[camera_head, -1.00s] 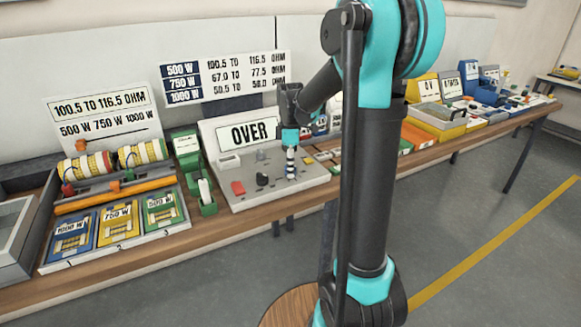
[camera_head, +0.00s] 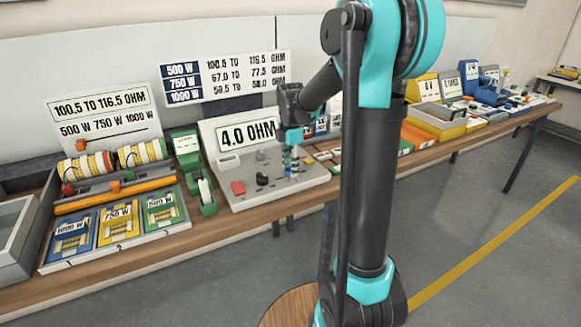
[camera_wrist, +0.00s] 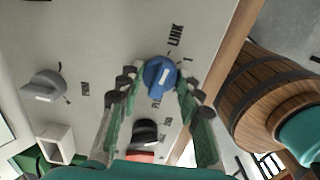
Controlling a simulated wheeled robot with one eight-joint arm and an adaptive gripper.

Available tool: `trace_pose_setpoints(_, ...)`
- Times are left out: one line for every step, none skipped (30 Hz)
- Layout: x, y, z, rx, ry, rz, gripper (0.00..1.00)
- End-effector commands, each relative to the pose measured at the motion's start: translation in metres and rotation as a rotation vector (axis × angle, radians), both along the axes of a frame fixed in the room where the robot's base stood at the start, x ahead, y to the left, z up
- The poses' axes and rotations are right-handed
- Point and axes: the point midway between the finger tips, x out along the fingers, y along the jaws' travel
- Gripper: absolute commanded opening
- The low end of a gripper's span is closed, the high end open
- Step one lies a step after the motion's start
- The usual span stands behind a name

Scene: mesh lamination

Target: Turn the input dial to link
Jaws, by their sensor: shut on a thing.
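The blue input dial (camera_wrist: 160,73) sits on the light grey meter panel, between the two fingers of my gripper (camera_wrist: 160,85). My gripper is shut on the dial from both sides. A LINK label (camera_wrist: 175,35) is printed just beyond the dial, and a white mark shows on the dial's face. Another label on the near side is partly hidden. In the head view my gripper (camera_head: 291,155) reaches down onto the meter console (camera_head: 245,195), whose display (camera_head: 248,134) reads 4.0 OHM.
A grey knob (camera_wrist: 43,85), a black knob (camera_wrist: 145,133) and a red button (camera_head: 238,187) are on the same panel. A green holder (camera_head: 190,165) stands left of the console. The tray of resistor cards (camera_head: 115,240) lies farther left.

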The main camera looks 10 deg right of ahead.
Motion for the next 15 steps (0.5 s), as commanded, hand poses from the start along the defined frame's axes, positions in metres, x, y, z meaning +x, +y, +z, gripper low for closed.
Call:
trace_pose_setpoints(0.0004,-0.0001,0.0002,0.000,-0.001,0.002,0.06)
trace_pose_setpoints(0.0004,-0.0001,0.0002,0.000,-0.001,0.002,0.06)
trace_pose_setpoints(0.0004,-0.0001,0.0002,0.000,-0.001,0.002,0.06)
trace_pose_setpoints(0.0004,-0.0001,0.0002,-0.001,-0.001,0.002,0.06)
trace_pose_setpoints(0.0004,-0.0001,0.0002,-0.001,-0.001,0.002,0.06)
trace_pose_setpoints(0.0004,-0.0001,0.0002,-0.001,-0.001,0.002,0.06)
trace_pose_setpoints(0.0004,-0.0001,0.0002,-0.001,-0.001,0.002,0.06)
trace_pose_setpoints(0.0004,-0.0001,0.0002,-0.001,-0.001,0.002,0.06)
trace_pose_setpoints(0.0004,-0.0001,0.0002,-0.001,-0.001,0.002,0.06)
trace_pose_setpoints(0.0004,-0.0001,0.0002,-0.001,-0.001,0.002,0.38)
trace_pose_setpoints(0.0004,-0.0001,0.0002,-0.001,-0.001,0.002,0.42)
trace_pose_setpoints(0.0003,-0.0001,0.0001,-0.001,-0.001,0.001,0.47)
trace_pose_setpoints(0.0003,0.0000,0.0001,0.000,-0.001,0.001,0.51)
trace_pose_setpoints(0.0003,0.0000,0.0001,0.000,-0.001,0.001,0.55)
trace_pose_setpoints(0.0002,0.0000,0.0001,0.000,0.000,0.001,0.56)
